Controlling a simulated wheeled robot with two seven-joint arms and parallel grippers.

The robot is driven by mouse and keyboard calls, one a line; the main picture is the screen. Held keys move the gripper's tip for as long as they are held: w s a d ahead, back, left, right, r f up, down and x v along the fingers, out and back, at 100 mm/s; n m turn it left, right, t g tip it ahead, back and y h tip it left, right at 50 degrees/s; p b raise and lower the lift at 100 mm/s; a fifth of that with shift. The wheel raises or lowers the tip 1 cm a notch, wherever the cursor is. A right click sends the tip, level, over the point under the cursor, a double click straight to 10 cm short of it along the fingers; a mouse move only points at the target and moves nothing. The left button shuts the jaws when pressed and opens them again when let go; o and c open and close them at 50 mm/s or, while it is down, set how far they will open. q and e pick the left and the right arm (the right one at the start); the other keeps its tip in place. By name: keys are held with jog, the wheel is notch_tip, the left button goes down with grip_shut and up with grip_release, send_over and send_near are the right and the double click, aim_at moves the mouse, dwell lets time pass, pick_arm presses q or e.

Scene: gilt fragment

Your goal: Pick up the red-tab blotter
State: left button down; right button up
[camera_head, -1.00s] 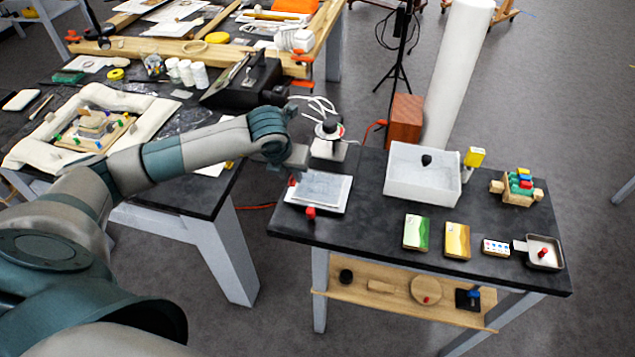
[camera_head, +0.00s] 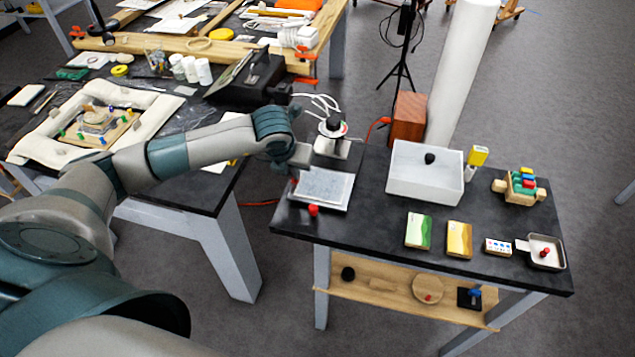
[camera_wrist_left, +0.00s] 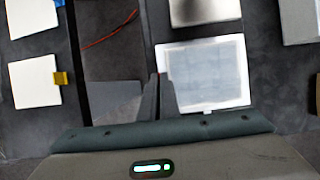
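A flat tray (camera_head: 348,193) with a grey, pale-rimmed sheet (camera_head: 323,186) lies at the left end of the right table. It also shows in the left wrist view (camera_wrist_left: 205,70). A red tab or knob (camera_head: 313,210) is at its front edge; a smaller red spot (camera_head: 294,182) shows at its left edge. I cannot tell which belongs to the blotter. My left gripper (camera_head: 302,165) is over the tray's left edge. In the left wrist view its fingers (camera_wrist_left: 160,82) are close together, with nothing clearly between them. My right gripper is out of view.
A stirrer-like device (camera_head: 331,140) stands behind the tray, a white bin (camera_head: 424,185) to its right. Green (camera_head: 418,231) and yellow (camera_head: 459,239) cards lie farther right. A white square with a yellow tab (camera_wrist_left: 35,82) lies on the left table, across a gap.

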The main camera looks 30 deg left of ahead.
pick_arm(q)
jog(key=shift+r, duration=0.2)
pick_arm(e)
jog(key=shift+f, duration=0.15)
